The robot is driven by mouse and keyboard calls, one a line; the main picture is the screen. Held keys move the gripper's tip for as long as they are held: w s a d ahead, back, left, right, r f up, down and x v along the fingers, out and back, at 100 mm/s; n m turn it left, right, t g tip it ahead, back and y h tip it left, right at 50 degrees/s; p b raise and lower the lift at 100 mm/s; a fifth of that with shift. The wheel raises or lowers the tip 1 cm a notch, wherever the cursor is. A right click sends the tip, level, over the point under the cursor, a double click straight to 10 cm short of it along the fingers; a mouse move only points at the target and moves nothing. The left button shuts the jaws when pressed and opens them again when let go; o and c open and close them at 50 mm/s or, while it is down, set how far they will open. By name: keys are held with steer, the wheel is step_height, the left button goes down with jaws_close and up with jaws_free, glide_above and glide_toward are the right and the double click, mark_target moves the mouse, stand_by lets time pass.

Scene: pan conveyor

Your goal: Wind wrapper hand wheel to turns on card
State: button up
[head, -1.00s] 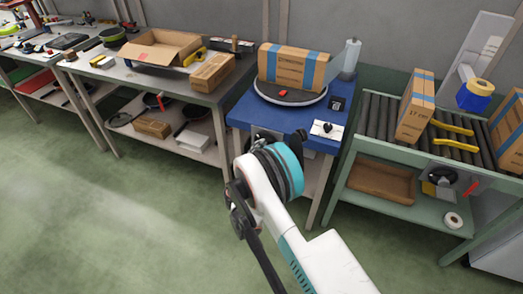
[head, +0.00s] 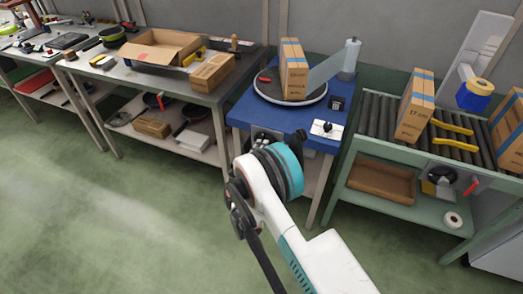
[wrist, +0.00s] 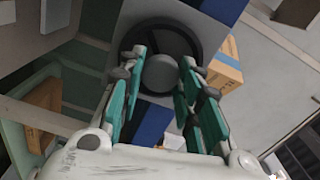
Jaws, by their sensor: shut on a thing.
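The hand wheel (wrist: 192,32) is a dark ring with a grey round hub (wrist: 160,74) in the wrist view. My gripper (wrist: 158,88) has its teal fingers closed on either side of the hub. In the head view my arm hides the gripper and the wheel. The wrapper's round turntable (head: 262,92) stands on a blue bench top and carries a carton (head: 293,72) with blue tape, narrow side forward. Film (head: 325,70) runs from the carton to a roll on a post (head: 350,58). A white card (head: 326,130) lies at the bench's front right; its writing is too small to read.
A roller conveyor (head: 380,112) with cartons (head: 415,105) and yellow rails stands to the right. A metal bench (head: 150,82) with an open box (head: 155,48) stands to the left. The green floor in front is clear.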

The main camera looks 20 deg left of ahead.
steer(key=shift+d, duration=0.2)
steer(key=o, duration=1)
steer(key=shift+o, duration=0.2)
